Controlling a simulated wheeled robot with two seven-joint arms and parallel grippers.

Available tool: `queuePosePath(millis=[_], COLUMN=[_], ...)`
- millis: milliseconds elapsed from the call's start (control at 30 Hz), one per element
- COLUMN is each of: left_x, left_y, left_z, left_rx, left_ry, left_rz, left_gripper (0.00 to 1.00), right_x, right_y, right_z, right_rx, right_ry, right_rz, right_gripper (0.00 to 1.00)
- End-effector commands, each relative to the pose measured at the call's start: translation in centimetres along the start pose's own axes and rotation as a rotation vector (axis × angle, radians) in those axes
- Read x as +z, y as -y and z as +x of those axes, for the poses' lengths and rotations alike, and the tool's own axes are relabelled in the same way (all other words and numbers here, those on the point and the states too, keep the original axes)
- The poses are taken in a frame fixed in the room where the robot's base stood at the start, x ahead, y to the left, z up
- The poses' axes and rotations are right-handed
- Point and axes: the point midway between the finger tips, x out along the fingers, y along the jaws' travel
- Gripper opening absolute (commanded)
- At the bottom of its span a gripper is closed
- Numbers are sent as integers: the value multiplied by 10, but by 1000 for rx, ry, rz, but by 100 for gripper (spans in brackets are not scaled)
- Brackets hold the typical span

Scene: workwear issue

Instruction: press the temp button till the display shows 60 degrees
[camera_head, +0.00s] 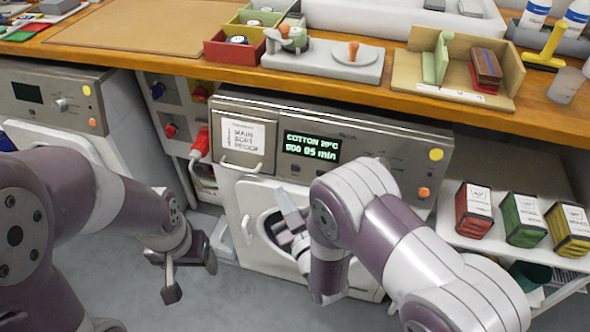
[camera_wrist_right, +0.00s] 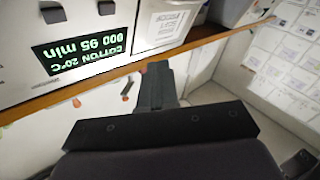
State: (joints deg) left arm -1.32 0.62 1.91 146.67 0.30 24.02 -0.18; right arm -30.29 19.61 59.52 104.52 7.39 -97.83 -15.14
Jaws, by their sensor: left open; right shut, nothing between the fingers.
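The middle washing machine's display (camera_head: 311,147) is lit and reads COTTON 20°C on its top line, with a minutes line below. It appears upside down in the right wrist view (camera_wrist_right: 82,48). Two dark buttons sit beside it there, one (camera_wrist_right: 52,14) left and one (camera_wrist_right: 105,8) right; their labels are not readable. My right gripper (camera_head: 284,203) is shut and empty in front of the machine's door, below the display and apart from the panel. Its shut fingers show in the right wrist view (camera_wrist_right: 156,82). My left gripper (camera_head: 191,274) is open and empty, low at the left.
The wooden worktop (camera_head: 350,82) overhangs the machine. An orange round button (camera_head: 424,192) and a yellow one (camera_head: 436,155) are on the panel's right. Another washing machine (camera_head: 60,105) stands left; colored packs (camera_head: 473,210) stand right.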

Motion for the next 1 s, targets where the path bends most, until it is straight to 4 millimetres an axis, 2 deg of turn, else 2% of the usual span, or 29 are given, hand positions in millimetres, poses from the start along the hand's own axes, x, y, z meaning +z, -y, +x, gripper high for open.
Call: queuePosePath(millis=[267, 700, 1000], left_x=[1, 4, 5], left_y=[0, 0, 0], left_z=[5, 32, 38], left_rx=[0, 0, 0], left_ry=[0, 0, 0], left_rz=[0, 0, 0], left_gripper=[74, 74, 74], right_x=[7, 39, 46], right_y=[-4, -34, -44], right_z=[6, 48, 61], right_rx=[2, 2, 0], right_ry=[3, 2, 2], right_rz=[2, 2, 1], right_gripper=[0, 0, 0])
